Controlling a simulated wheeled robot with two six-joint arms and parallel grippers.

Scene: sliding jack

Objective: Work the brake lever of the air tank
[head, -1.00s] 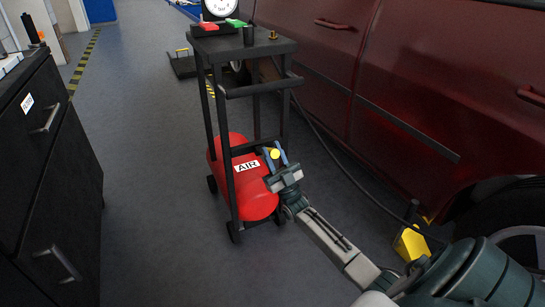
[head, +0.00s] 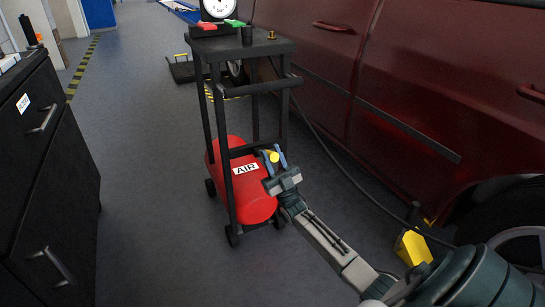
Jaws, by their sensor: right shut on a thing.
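The red air tank (head: 259,200) with a white "AIR" label lies low in a black wheeled cart (head: 221,125) in the middle of the head view. A small yellow knob (head: 273,157), seemingly the end of the brake lever, shows at the tank's right end. My right gripper (head: 274,156) reaches in from the lower right, its blue-tipped fingers on either side of the yellow knob, shut on it. The rest of the lever is mostly hidden by the fingers and cart frame. My left gripper is out of view.
A black drawer cabinet (head: 50,180) stands at the left. A red car (head: 400,90) fills the right. A yellow wheel chock (head: 411,247) and a dark hose (head: 345,172) lie between car and cart. The floor left of the cart is clear.

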